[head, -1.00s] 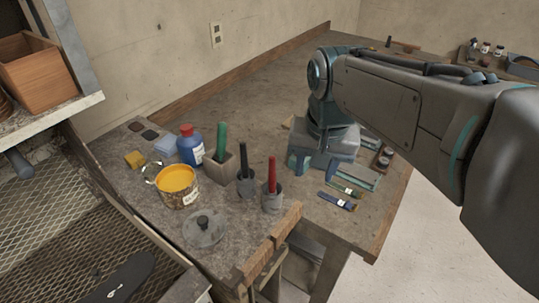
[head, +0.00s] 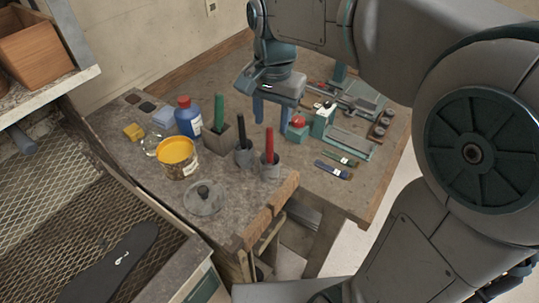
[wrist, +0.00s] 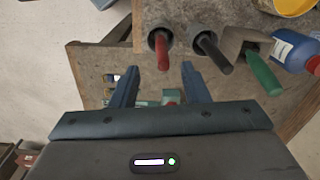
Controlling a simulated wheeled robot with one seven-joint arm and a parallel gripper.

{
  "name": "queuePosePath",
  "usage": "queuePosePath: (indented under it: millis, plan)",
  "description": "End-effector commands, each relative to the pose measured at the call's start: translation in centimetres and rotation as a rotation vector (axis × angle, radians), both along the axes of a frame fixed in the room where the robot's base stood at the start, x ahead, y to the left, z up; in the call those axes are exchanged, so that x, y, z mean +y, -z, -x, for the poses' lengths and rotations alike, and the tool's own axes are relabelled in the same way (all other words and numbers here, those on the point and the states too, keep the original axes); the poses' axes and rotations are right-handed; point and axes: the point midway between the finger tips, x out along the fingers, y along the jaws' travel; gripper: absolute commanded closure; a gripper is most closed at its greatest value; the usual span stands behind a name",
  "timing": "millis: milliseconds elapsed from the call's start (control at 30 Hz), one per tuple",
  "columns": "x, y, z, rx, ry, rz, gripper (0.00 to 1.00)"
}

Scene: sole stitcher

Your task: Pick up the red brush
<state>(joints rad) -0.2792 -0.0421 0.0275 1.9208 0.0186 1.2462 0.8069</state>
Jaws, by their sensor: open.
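The red brush (head: 269,144) stands upright in a small grey cup (head: 270,167) near the front corner of the workbench, its red handle up. In the wrist view the red brush (wrist: 162,52) lies between and beyond my two fingers, closer to the left one. My gripper (head: 276,114) is open and empty, with fingers pointing down, behind the brush in the head view; it also shows in the wrist view (wrist: 155,72). The fingers do not touch the brush.
A black-handled brush (head: 241,132) in its own cup and a green-handled one (head: 219,112) in a block stand left of it. A blue bottle (head: 188,118), yellow paint can (head: 178,156) and lidded grey dish (head: 203,198) are nearby. Two flat brushes (head: 333,170) lie to the right.

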Motion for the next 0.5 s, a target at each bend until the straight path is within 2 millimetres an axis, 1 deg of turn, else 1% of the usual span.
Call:
queuePosePath:
  millis: [200,400,500]
  plan:
    - [0.1,1.5,0.0,0.003,-0.001,0.001,0.58]
    - [0.3,4.6,-0.2,0.004,0.0,0.001,0.58]
    - [0.3,5.6,-0.3,0.001,0.0,0.0,0.58]
